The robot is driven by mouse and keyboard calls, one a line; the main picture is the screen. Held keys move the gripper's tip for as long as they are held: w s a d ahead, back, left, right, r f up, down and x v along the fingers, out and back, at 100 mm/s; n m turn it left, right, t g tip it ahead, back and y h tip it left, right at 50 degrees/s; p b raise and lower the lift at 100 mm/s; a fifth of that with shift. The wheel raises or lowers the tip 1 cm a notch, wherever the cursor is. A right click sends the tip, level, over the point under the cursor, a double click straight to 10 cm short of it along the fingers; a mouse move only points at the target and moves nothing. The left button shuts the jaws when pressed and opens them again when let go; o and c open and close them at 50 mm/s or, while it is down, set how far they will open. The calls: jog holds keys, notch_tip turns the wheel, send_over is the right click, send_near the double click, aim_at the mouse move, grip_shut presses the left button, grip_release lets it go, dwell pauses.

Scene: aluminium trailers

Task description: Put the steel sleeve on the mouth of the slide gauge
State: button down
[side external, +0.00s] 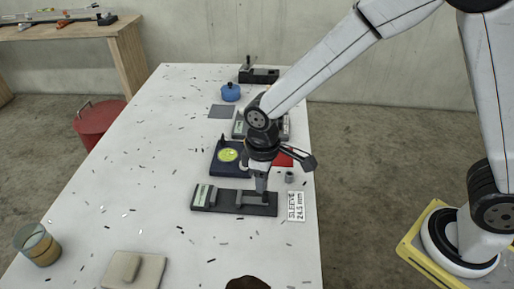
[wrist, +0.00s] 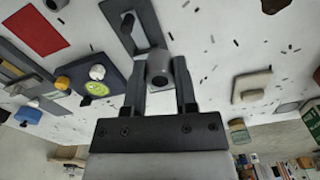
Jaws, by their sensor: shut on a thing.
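The slide gauge (side external: 228,207) is a long dark bar with a pale label at its left end, lying on the white table in the side view. Part of it (wrist: 116,14) shows at the top of the wrist view. My gripper (wrist: 158,83) points down over the right half of the gauge (side external: 262,189). It is shut on the steel sleeve (wrist: 158,67), a grey cylinder with a dark bore, held between the fingertips. In the side view the sleeve is mostly hidden by the fingers. I cannot tell whether it touches the gauge.
A small grey cylinder (side external: 290,177) stands near the red mat (side external: 283,159), right of the gripper. A card (side external: 296,206) reads "SLEEVE 24.5 mm". A navy fixture (side external: 230,172) sits just behind the gauge. The table left of the gauge is mostly clear, with scattered chips.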

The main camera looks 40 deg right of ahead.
jog(key=w+a+f, duration=0.2)
jog(key=w+f, duration=0.1)
jog(key=w, duration=0.2)
send_over(227, 200)
jog(key=s, duration=0.1)
jog(key=f, duration=0.3)
jog(key=shift+s+d+f, duration=0.2)
jog(key=shift+d+f, duration=0.1)
jog(key=shift+f, duration=0.1)
jog(key=shift+w+a+f, duration=0.15)
jog(key=shift+w+f, duration=0.35)
jog(key=shift+f, duration=0.05)
jog(key=shift+f, duration=0.1)
jog(key=shift+w+f, duration=0.15)
jog(key=shift+w, duration=0.05)
jog(key=shift+a+f, duration=0.1)
jog(key=shift+f, duration=1.5)
jog(key=shift+f, duration=0.1)
jog(key=shift+c, duration=2)
grip_release()
